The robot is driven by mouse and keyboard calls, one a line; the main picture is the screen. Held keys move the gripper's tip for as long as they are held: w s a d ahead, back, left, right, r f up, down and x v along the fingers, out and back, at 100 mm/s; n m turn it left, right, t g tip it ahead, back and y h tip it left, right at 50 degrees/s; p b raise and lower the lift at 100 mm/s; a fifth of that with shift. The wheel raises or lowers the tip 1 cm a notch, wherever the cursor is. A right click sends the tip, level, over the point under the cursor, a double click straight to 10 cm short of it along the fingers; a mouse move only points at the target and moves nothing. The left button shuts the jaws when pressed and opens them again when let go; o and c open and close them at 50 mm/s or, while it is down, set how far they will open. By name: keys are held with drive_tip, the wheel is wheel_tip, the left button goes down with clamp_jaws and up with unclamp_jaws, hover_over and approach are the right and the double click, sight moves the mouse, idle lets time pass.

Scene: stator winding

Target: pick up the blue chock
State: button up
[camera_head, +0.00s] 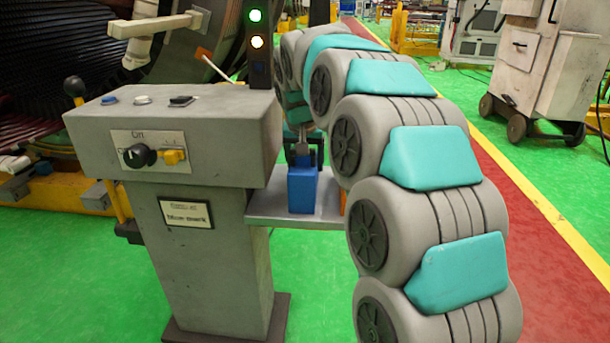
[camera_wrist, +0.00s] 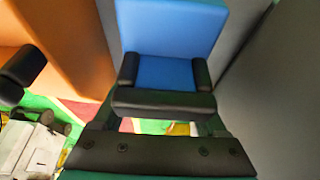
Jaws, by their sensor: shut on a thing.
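The blue chock (camera_head: 302,190) is a plain blue block at the grey shelf (camera_head: 265,205) on the side of the control pedestal. I cannot tell whether its base touches the shelf or is just above it. My gripper (camera_head: 303,158) comes from behind and above and is shut on the top of the chock. In the wrist view the chock (camera_wrist: 172,28) sits between the two black fingers of my gripper (camera_wrist: 163,76), one on each side. The chock's far side is hidden.
The grey pedestal (camera_head: 205,245) with knobs and buttons stands left of the shelf. An orange block (camera_wrist: 70,45) is close beside my gripper in the wrist view. A white cabinet (camera_head: 545,70) stands at the back right. Green floor lies open around.

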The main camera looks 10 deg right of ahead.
drive_tip(key=shift+c, duration=1.2)
wheel_tip(320, 180, up, 10)
drive_tip(key=shift+f, duration=0.25)
drive_tip(key=shift+r, duration=0.25)
drive_tip(key=shift+s, duration=0.1)
idle(0.3)
